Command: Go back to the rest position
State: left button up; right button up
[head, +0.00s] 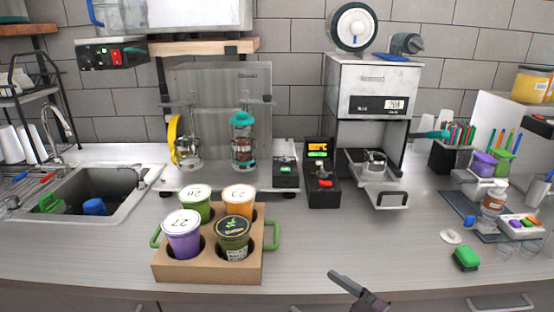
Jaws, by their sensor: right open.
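My right gripper (322,292) shows at the bottom edge, right of centre. It is open and empty, in front of the counter's front edge and apart from everything on it. Much of it is cut off by the frame. My left gripper is not in view. A cardboard-coloured cup carrier (207,272) with green handles stands on the counter to the left of my right gripper. It holds a purple cup (184,236), a green cup (196,205), an orange cup (238,202) and a dark green cup with a black lid (233,238), all upright.
The cup sealer (372,105) stands behind on the counter, its tray (385,197) out front. A sink (85,190) is at left. Pens, cups and a green sponge (466,258) crowd the right. The counter's front middle is clear.

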jog(key=d+f+m+h, duration=0.4)
jog(key=d+f+h, duration=0.2)
jog(key=f+h, duration=0.15)
jog(key=s+d+f+m+g+h, duration=0.2)
jog(key=s+f+g+h, duration=0.15)
jog(key=s, duration=0.35)
jog(key=s+d+f+m+g+h, duration=0.1)
jog(key=s+d+f+g+h, duration=0.15)
jog(key=s+g, duration=0.3)
jog(key=s+f+g, duration=0.2)
jog(key=s+f, duration=0.1)
jog(key=f, duration=2.7)
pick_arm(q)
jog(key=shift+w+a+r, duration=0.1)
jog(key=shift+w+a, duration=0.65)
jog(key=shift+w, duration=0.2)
pick_arm(e)
jog(key=s+d+f, duration=0.2)
jog(key=s+f, duration=0.7)
jog(key=s, duration=0.1)
jog(key=s+d+f, duration=0.2)
jog(key=s+f, duration=0.8)
jog(key=shift+g+y, duration=0.35)
jog(key=shift+g, duration=0.05)
